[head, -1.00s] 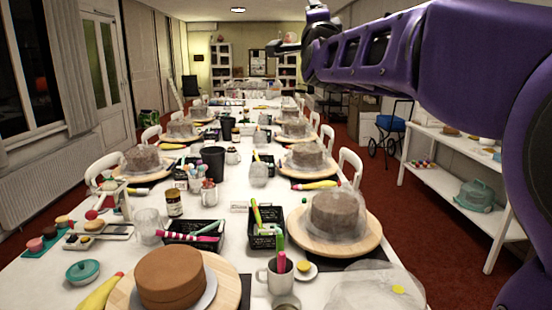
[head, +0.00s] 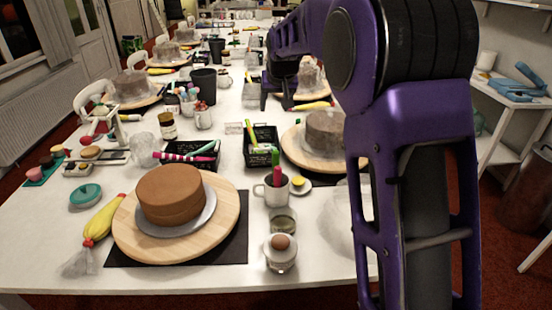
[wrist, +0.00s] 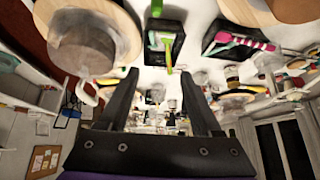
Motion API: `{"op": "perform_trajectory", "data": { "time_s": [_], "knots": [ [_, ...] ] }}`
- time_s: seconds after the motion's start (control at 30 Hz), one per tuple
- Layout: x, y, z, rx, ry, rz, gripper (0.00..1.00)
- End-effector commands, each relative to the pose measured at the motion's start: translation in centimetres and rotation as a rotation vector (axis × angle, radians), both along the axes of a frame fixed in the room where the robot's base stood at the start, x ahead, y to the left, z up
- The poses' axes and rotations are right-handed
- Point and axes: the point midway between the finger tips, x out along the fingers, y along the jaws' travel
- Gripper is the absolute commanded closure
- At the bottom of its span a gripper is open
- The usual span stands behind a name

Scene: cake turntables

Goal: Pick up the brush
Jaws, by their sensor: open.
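I cannot tell for sure which item is the brush. A grey mug (head: 272,193) near the front of the table holds upright tools with a pink-red handle (head: 276,168) and a green one. A black tray (head: 262,157) behind it holds long yellow-green tools (head: 252,135), which also show in the wrist view (wrist: 167,52). Another black tray (head: 183,165) holds a pink striped tool (head: 185,157) and a green one. My gripper (head: 275,98) is open, above the table beyond the trays. In the wrist view my gripper (wrist: 163,82) has nothing between its fingers.
A brown cake (head: 171,193) stands on a wooden turntable (head: 222,232) at the front. A covered cake (head: 324,132) stands to the right of the trays. A yellow piping bag (head: 103,222), jars and a dark cup (head: 204,86) crowd the table. My arm hides the right side.

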Motion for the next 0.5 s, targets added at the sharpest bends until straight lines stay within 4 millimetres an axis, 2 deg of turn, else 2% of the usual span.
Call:
{"op": "perform_trajectory", "data": {
  "time_s": [0.03, 0.1, 0.23, 0.37, 0.5],
  "knots": [
    [-0.5, -0.9, -1.7, -0.016, 0.061, 0.026, 0.34],
    [-1.2, -1.4, -3.1, -0.033, 0.125, 0.069, 0.34],
    [-2.1, -1.8, -4.6, -0.046, 0.192, 0.117, 0.34],
    [-1.9, -1.8, -6.0, -0.049, 0.210, 0.131, 0.34],
    [-0.9, -1.5, -8.7, -0.049, 0.210, 0.131, 0.34]
  ]
}}
